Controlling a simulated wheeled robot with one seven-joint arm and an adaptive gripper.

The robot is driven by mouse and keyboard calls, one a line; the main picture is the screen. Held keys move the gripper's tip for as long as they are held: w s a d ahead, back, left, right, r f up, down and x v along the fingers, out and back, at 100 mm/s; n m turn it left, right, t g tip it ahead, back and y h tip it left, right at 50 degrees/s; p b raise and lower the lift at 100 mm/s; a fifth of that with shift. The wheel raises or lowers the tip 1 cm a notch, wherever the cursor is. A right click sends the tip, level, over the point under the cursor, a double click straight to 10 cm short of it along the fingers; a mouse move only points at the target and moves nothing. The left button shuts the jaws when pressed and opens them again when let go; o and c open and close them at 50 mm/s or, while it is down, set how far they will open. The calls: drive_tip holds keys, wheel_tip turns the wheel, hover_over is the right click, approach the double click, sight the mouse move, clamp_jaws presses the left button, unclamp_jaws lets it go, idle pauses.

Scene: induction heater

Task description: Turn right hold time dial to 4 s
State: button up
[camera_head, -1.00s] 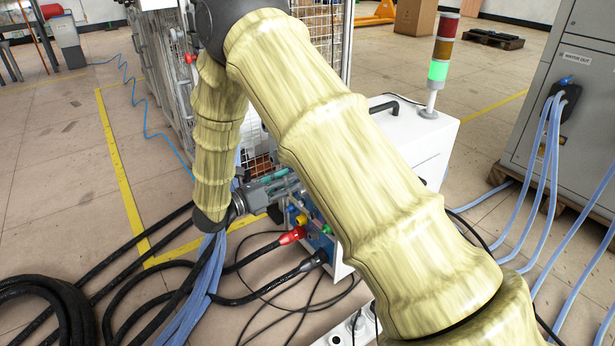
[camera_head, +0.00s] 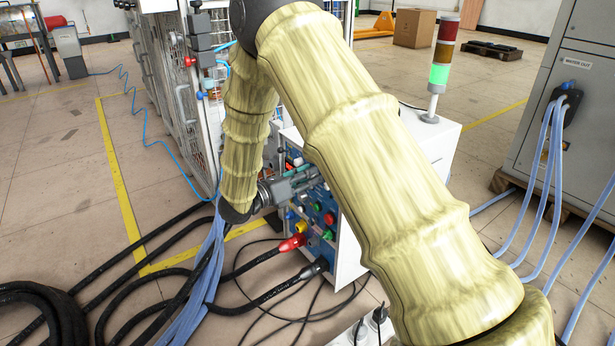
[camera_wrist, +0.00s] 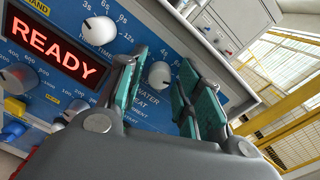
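In the wrist view the blue control panel (camera_wrist: 152,110) faces me at a tilt. A white round dial (camera_wrist: 159,74) with time marks beside it sits between my gripper's fingers; its pointer is too small to read. Another white dial (camera_wrist: 99,30) to its left has marks running from 3s to 12s and lies outside the fingers. My gripper (camera_wrist: 161,88) is open, with one green-padded finger on each side of the right-hand dial; I cannot tell whether they touch it. In the head view my gripper (camera_head: 292,186) is at the heater's front panel, partly hidden by my arm.
A red READY display (camera_wrist: 52,45) and a lower white knob (camera_wrist: 75,110) are on the panel. Red (camera_head: 293,242) and black (camera_head: 312,268) cable plugs sit low on the heater's front. Thick black cables (camera_head: 120,250) lie on the floor at left. The signal tower (camera_head: 440,70) glows green.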

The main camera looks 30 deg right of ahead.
clamp_jaws()
drive_tip(key=shift+r+p, duration=0.1)
drive_tip(key=shift+p, duration=0.3)
drive_tip(key=n+p, duration=1.7)
drive_tip(key=p, duration=0.3)
drive_tip(key=shift+g+p, duration=0.3)
drive_tip(key=shift+g, duration=0.1)
drive_tip(key=shift+n, duration=0.4)
drive_tip(key=shift+o, duration=2)
unclamp_jaws()
